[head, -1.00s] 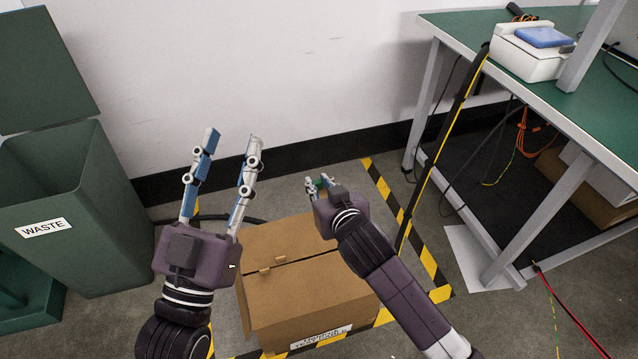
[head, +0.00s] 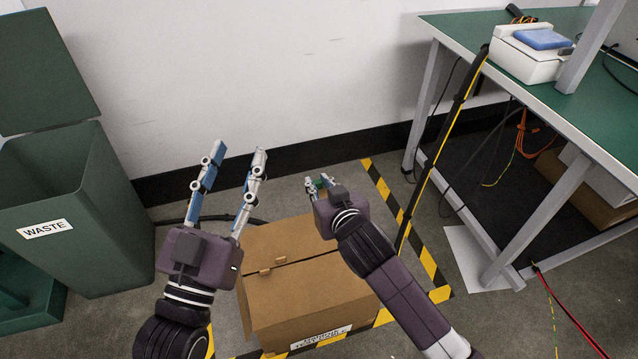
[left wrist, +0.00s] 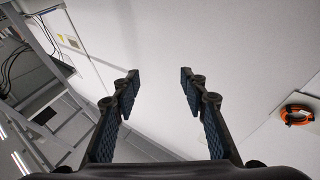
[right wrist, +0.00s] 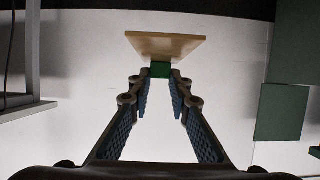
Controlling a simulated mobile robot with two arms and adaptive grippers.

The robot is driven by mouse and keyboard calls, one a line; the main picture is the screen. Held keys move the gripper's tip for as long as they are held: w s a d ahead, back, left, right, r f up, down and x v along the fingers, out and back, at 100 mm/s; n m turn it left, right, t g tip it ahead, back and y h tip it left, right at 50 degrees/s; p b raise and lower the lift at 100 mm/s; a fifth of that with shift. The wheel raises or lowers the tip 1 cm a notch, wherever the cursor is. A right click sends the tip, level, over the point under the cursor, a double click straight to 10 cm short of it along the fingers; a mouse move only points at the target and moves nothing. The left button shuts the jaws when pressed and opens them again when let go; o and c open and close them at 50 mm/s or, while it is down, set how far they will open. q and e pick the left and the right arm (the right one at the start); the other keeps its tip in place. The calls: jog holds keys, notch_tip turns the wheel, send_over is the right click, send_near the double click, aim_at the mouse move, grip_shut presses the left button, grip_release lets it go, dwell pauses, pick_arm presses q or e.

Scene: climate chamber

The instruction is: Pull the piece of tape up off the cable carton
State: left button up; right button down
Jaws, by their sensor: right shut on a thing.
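The cable carton (head: 310,295) is a brown cardboard box with a label on its near side, standing on the floor. A seam and small flaps show on its top. My right gripper (head: 318,182) is over the carton's far right side, partly hiding it. In the right wrist view its fingertips are shut on a small green tab (right wrist: 160,70). A flat tan piece (right wrist: 165,45), apparently the tape, is joined to the tab. The wall shows behind it; contact with the carton cannot be seen. My left gripper (head: 238,152) is open and empty, left of the carton.
A green waste bin (head: 95,210) with its lid open stands at the left. A green-topped bench (head: 560,85) stands at the right, with cables hanging below it. Yellow-black floor tape (head: 420,255) surrounds the carton. The wall is behind.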

jog(key=shift+r+p, duration=0.25)
jog(key=shift+p, duration=0.05)
jog(key=shift+r, duration=0.25)
jog(key=shift+r+p, duration=0.3)
jog(key=shift+p, duration=0.3)
pick_arm(q)
jog(key=shift+a+f+g+y, duration=1.05)
jog(key=shift+f+g, duration=2.15)
jog(key=shift+f, duration=3.15)
pick_arm(e)
jog(key=shift+r+p, duration=0.25)
jog(key=shift+p, duration=0.05)
jog(key=shift+r+p, duration=0.25)
jog(key=shift+p, duration=0.05)
jog(key=shift+r+p, duration=0.25)
jog(key=shift+p, duration=0.05)
jog(key=shift+r+p, duration=0.25)
jog(key=shift+p, duration=0.05)
pick_arm(q)
jog(key=s+a+f+g+y, duration=0.2)
jog(key=s+f+g, duration=0.4)
jog(key=f, duration=0.4)
jog(key=shift+s+a+f+n+p, duration=0.2)
jog(key=shift+s+a+n+p, duration=0.25)
jog(key=shift+s, duration=0.4)
pick_arm(e)
jog(key=shift+r, duration=0.3)
